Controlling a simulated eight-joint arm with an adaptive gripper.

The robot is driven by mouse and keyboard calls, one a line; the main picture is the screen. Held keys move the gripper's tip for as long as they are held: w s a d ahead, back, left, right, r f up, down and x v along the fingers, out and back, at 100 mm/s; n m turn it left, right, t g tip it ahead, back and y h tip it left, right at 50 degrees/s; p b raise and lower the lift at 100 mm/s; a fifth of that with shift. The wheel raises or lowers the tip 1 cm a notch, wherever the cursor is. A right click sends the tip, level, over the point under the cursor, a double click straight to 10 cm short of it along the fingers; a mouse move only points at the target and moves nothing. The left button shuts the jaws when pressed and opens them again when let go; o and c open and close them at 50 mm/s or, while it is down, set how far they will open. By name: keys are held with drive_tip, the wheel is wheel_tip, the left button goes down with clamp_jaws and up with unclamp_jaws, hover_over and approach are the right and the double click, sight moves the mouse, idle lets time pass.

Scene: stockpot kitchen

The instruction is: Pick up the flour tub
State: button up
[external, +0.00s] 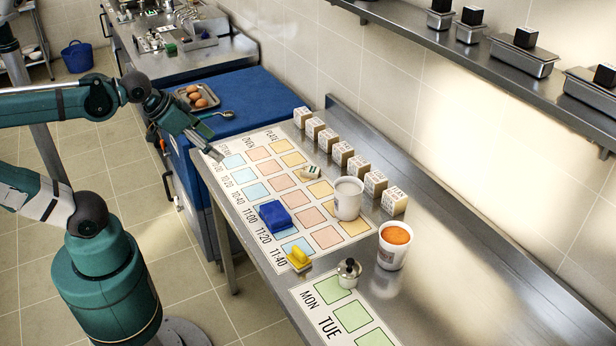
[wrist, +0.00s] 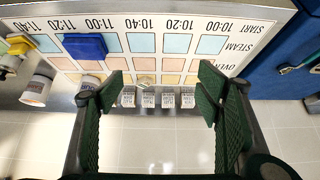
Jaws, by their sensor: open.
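A white tub with pale, flour-like contents (external: 348,199) stands upright on the steel table at the right edge of the printed chart. It also seems to show in the wrist view (wrist: 91,82), partly hidden by a finger. A second white tub with orange contents (external: 391,250) stands nearer the camera; it shows in the wrist view (wrist: 36,91) at the left. My gripper (external: 213,153) is open and empty above the chart's far-left corner, well apart from both tubs. Its two fingers show spread in the wrist view (wrist: 160,85).
A row of lettered cubes (external: 343,153) stands beyond the chart (external: 240,176). A shelf (external: 480,60) hangs above on the wall.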

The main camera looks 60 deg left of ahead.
drive_tip(key=w+d+r+m+g+p, duration=0.1)
drive_tip(key=w+d+r+m+p, duration=0.2)
drive_tip(key=w+m, duration=0.15)
drive_tip(key=w+d+r+m+g+p, duration=0.1)
drive_tip(key=w+d+r+m+p, duration=0.25)
drive_tip(key=w, duration=0.25)
drive_tip(key=m+g+p, duration=0.5)
drive_tip(key=m+p, duration=0.8)
drive_tip(key=m, duration=0.6)
hover_over(348, 191)
drive_tip(key=s+d, duration=0.2)
drive_tip(key=d, duration=0.1)
wheel_tip(348, 191, down, 6)
wheel_tip(348, 191, down, 6)
drive_tip(key=shift+s+d+f, duration=0.1)
drive_tip(key=shift+f, duration=0.75)
drive_tip(key=shift+f, duration=0.15)
drive_tip(key=shift+f, duration=1.15)
